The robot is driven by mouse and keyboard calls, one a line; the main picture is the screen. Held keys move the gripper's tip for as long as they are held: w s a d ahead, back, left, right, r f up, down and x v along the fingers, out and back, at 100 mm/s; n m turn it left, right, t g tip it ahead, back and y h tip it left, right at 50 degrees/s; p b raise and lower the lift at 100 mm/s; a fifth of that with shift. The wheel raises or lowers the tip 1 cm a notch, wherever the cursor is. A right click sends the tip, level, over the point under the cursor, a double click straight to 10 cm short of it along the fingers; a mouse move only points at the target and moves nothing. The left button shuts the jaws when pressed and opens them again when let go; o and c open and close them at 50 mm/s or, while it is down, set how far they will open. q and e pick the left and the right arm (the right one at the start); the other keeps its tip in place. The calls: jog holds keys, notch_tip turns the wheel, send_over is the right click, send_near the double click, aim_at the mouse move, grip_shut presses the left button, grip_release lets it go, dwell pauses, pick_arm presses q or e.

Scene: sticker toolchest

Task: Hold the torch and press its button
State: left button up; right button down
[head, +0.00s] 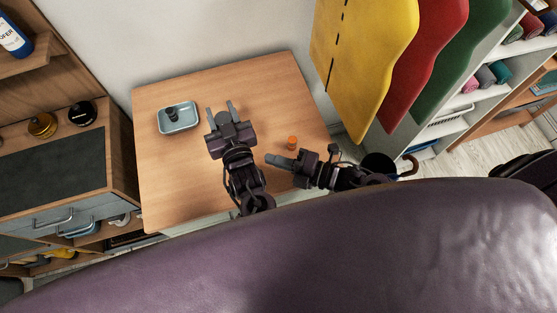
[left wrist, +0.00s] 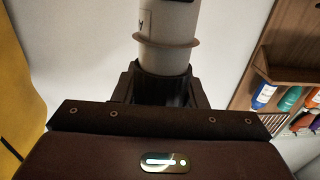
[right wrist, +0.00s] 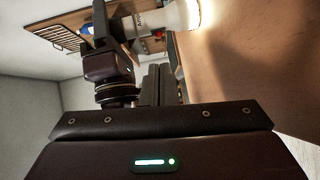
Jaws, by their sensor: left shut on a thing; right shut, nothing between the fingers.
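The torch (left wrist: 166,45) is a pale grey cylinder with a raised ring, rising from between my left gripper's jaws in the left wrist view. In the right wrist view the torch (right wrist: 160,20) lies across the top. Its right end is bright white, with a warm glow on the wood beside it, so it looks lit. My left gripper (head: 220,112) is shut on the torch above the table; the torch is hard to make out in the head view. My right gripper (head: 268,158) is shut and empty, its fingers pointing left. The button cannot be made out.
The wooden table (head: 165,205) holds a grey-blue tray (head: 190,127) with a dark object in it, at the back left. A cabinet (head: 60,150) stands at left, coloured boards (head: 365,60) at right.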

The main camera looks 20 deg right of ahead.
pick_arm(q)
jog(key=shift+f, duration=0.1)
pick_arm(e)
jog(key=shift+s+d, duration=0.1)
jog(key=shift+d, duration=0.15)
jog(key=shift+m+h, duration=0.3)
jog(key=x, duration=0.5)
jog(key=shift+a+r, duration=0.1)
jog(key=shift+r, duration=0.1)
jog(key=shift+s+a+f, duration=0.1)
jog(key=shift+s, duration=0.1)
jog(key=shift+v, duration=2.65)
pick_arm(q)
jog(key=o, duration=1.1)
